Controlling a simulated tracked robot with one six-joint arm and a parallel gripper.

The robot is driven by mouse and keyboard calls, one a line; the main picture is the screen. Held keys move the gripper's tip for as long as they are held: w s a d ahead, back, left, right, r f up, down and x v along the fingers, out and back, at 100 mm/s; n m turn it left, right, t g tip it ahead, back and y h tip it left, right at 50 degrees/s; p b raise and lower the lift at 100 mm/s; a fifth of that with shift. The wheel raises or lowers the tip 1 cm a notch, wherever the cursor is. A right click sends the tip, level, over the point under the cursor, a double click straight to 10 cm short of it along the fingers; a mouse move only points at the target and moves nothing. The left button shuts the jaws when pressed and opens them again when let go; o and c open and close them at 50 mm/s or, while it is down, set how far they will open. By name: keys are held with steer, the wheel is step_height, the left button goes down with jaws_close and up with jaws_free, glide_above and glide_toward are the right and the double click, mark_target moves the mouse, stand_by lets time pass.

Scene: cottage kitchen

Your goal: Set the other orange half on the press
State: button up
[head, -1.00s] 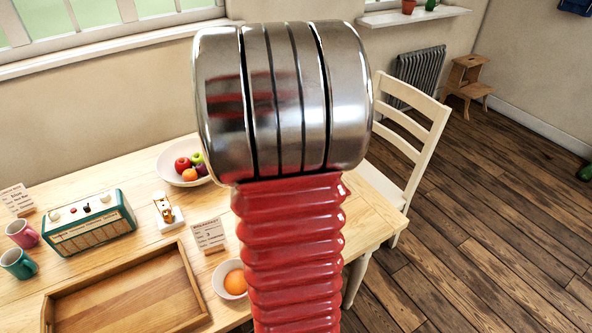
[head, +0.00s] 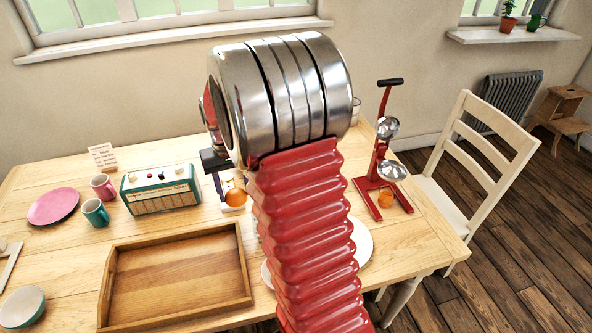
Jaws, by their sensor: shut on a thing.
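My gripper (head: 229,184) shows only partly, at the left of my arm's big metal joint. It is shut on an orange half (head: 236,198), held in front of the table's middle. The red press (head: 378,160) stands upright at the right end of the table, apart from my gripper. It has a black-ended lever at the top, a shiny upper cup (head: 387,128) and a shiny lower bowl (head: 392,170). A small orange thing (head: 386,198) is at its base; I cannot tell if it is a glass of juice.
A wooden tray (head: 178,318) lies at the front. A green radio (head: 160,190), two mugs (head: 95,212) and a pink plate (head: 53,206) stand at the left. A white dish (head: 363,240) is mostly behind my arm. A chair (head: 488,160) stands by the right edge.

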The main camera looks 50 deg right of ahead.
steer(key=w+a+f+n, duration=0.1)
steer(key=w+a+n, duration=0.1)
steer(key=a, duration=0.7)
steer(key=w+a+f+n, duration=0.1)
steer(key=w+a, duration=0.3)
steer(key=a, duration=0.5)
steer(key=shift+w+a+n, duration=0.15)
steer(key=shift+a+n, duration=0.1)
steer(key=shift+n, duration=0.65)
